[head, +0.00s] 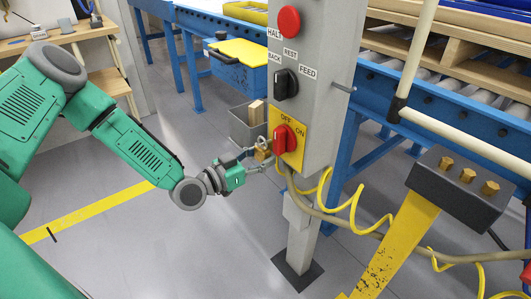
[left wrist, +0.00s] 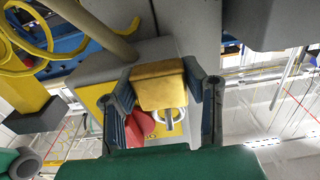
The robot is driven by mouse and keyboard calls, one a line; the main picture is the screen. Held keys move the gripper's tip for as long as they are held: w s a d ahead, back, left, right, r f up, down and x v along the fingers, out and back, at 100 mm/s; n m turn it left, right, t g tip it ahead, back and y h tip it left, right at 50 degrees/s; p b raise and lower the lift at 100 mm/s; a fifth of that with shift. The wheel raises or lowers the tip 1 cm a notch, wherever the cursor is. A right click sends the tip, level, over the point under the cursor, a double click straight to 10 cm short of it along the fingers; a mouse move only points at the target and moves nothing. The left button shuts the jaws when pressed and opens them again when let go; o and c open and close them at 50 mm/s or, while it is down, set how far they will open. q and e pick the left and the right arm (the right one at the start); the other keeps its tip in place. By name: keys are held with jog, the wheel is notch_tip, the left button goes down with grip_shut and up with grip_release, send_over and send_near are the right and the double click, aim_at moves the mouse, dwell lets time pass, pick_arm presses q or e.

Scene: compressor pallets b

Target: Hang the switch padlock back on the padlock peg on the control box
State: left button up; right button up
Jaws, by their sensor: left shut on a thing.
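My left gripper (head: 258,160) is shut on the brass switch padlock (head: 262,152), beside the left edge of the control box (head: 325,75). In the left wrist view the padlock's brass body (left wrist: 158,86) sits between the two fingers of my left gripper (left wrist: 165,90). Its silver shackle (left wrist: 170,120) shows near the red switch (left wrist: 138,124). I cannot tell whether the shackle passes through the switch. The red OFF/ON switch (head: 285,139) sits on a yellow plate. A thin grey peg (head: 343,88) sticks out from the box's right side, with nothing hanging on it. My right gripper is not visible.
A yellow coiled cable (head: 352,210) hangs below the box. A yellow post with a dark block (head: 455,190) stands at the right. A blue roller conveyor (head: 385,75) runs behind the box. A grey bin (head: 245,128) is behind my left gripper. The floor at left is open.

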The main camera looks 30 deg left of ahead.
pick_arm(q)
jog(key=shift+s+a, duration=0.4)
jog(key=shift+s, duration=0.05)
jog(key=shift+s+a+r+p, duration=0.15)
jog(key=shift+s+p, duration=0.45)
jog(key=shift+s, duration=0.35)
jog(key=shift+p+v, duration=0.4)
jog(key=shift+v, duration=0.75)
jog(key=shift+p+v, duration=0.3)
jog(key=shift+v, duration=0.45)
